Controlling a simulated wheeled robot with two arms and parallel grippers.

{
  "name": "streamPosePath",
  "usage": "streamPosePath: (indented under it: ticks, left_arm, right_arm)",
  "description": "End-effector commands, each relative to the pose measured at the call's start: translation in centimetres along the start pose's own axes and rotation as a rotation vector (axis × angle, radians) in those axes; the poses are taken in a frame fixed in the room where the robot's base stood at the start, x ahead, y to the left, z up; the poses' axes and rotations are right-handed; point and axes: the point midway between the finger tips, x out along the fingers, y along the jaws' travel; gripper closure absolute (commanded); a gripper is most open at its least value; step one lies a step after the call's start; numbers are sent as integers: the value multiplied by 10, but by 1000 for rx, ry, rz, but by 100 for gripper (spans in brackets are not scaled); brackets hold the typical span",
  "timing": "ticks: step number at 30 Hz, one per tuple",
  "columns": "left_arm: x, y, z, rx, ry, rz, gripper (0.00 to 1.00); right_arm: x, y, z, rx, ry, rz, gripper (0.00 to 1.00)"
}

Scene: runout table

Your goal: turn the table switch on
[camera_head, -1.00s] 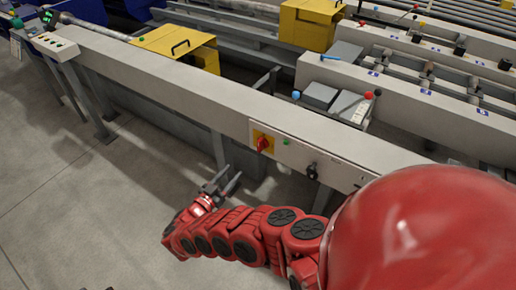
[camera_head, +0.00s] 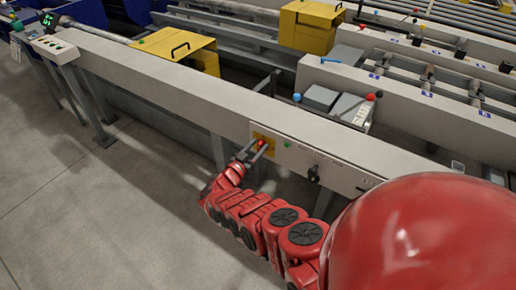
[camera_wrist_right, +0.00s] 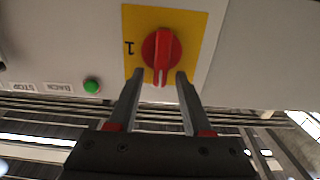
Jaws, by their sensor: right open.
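The table switch is a red rotary knob on a yellow plate, set in the front face of the grey table rail. In the head view the red knob (camera_head: 261,143) shows partly between the fingers of my right gripper (camera_head: 256,151). In the right wrist view the knob (camera_wrist_right: 161,50) is large, with a "1" mark beside it on the yellow plate (camera_wrist_right: 190,22). My right gripper (camera_wrist_right: 157,74) is open, its two fingertips at either side of the knob's lower end. Whether they touch it I cannot tell. My left gripper is not in view.
A green button (camera_wrist_right: 92,86) sits beside the plate on the same panel, with labels next to it. A black knob (camera_head: 313,174) is farther right on the rail (camera_head: 200,103). Yellow covers (camera_head: 178,48) stand behind. The floor at left is clear.

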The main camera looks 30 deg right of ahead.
Motion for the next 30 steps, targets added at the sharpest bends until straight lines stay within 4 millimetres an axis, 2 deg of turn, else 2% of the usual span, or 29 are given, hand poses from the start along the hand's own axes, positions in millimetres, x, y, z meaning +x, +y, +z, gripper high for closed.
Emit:
streamPosePath:
  ticks: [8,11,17,30]
  left_arm:
    - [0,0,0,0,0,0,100]
    - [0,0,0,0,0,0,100]
    - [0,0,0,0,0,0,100]
    - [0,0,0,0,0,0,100]
  right_arm:
    - [2,0,0,0,0,0,50]
    - [2,0,0,0,0,0,64]
    - [2,0,0,-1,0,1,100]
    - [2,1,0,13,1,2,100]
